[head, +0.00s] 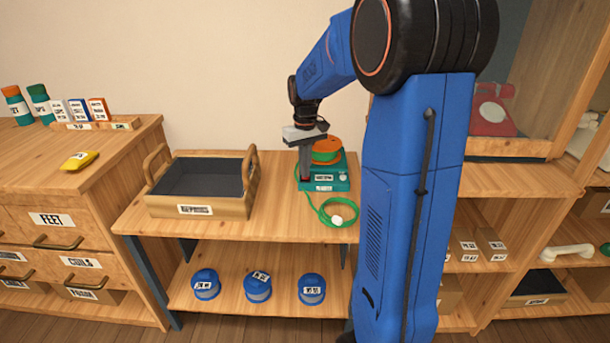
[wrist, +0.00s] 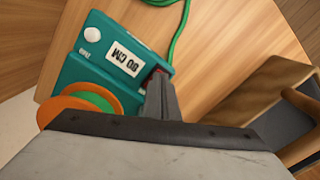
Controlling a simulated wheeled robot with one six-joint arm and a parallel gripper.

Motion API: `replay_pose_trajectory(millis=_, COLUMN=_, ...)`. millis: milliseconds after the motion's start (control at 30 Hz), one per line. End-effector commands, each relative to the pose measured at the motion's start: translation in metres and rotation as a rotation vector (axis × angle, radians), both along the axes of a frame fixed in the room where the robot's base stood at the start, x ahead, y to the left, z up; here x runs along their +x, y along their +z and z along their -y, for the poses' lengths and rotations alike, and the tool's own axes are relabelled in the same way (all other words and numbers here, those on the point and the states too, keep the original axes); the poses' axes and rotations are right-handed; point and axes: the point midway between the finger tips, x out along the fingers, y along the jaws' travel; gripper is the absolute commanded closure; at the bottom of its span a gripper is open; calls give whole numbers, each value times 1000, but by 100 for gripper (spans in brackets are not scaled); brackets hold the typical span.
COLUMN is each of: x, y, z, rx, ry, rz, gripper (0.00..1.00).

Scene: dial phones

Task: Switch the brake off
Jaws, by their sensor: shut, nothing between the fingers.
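The teal winder box (head: 340,180) stands on the wooden bench right of the tray; it also shows in the wrist view (wrist: 92,65). A small dark red switch (wrist: 153,73) sits at the box edge, probably the brake, partly hidden by my fingers. My gripper (head: 306,179) is shut and empty, pointing down, its tips at or very near this switch. I cannot tell whether they touch, nor the switch's position.
A green cord (head: 322,212) with a white end lies in front of the box. A wooden tray (head: 205,207) with handles stands to the left. Several blue-lidded round containers (head: 257,287) sit on the shelf below. A red phone (head: 492,113) stands on the right-hand shelf.

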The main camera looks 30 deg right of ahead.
Motion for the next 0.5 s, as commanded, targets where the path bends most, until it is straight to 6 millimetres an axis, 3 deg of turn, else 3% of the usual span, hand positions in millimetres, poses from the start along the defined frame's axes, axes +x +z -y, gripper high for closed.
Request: replay_pose_trajectory(millis=500, x=0, y=0, z=0, rx=0, ry=0, rz=0, gripper=100)
